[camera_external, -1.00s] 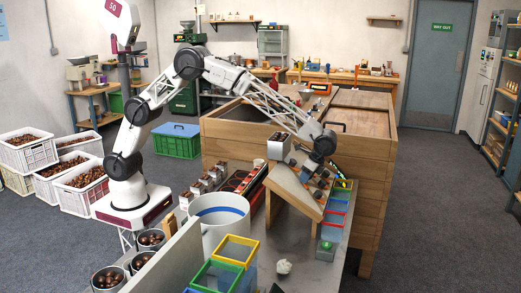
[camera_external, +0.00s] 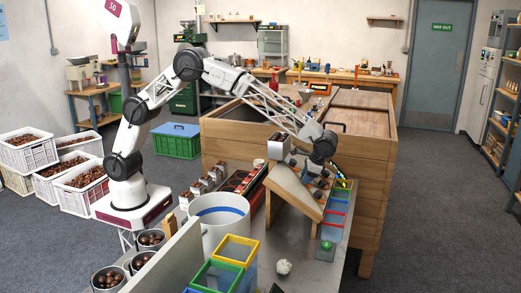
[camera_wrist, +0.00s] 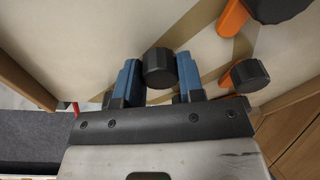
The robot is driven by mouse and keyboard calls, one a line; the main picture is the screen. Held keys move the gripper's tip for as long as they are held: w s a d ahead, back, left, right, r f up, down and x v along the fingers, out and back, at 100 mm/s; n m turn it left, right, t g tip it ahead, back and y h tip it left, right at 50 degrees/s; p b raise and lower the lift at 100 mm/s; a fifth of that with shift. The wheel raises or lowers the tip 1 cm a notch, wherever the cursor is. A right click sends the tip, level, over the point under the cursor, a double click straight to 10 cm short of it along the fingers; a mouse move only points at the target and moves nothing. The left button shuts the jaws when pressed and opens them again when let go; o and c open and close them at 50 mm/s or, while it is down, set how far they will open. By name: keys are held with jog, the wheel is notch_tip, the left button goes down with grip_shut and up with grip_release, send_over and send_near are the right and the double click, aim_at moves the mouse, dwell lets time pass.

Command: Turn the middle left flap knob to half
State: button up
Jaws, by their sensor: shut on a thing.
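In the wrist view a round black knob (camera_wrist: 159,67) on the pale sloped board (camera_wrist: 110,40) sits between the two blue fingers of my gripper (camera_wrist: 160,84). The fingers are shut on the knob's sides. The knob's pointer is hidden, so its turn angle cannot be read. In the external view my gripper (camera_external: 318,168) is over the sloped wooden sorting board (camera_external: 292,195), and the arm hides part of the knobs there.
Two more black knobs with orange pointers, one at the top right (camera_wrist: 280,8) and one nearer (camera_wrist: 250,75), lie right of my gripper. Coloured bins (camera_external: 335,218) line the board's lower edge. A white bucket (camera_external: 218,232) and a large wooden crate (camera_external: 370,165) stand close by.

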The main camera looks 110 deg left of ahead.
jog(key=shift+n, duration=0.6)
jog(key=o, duration=0.9)
jog(key=shift+r, duration=0.1)
jog(key=v, duration=0.7)
jog(key=shift+w+r, duration=0.25)
jog(key=shift+d, duration=0.1)
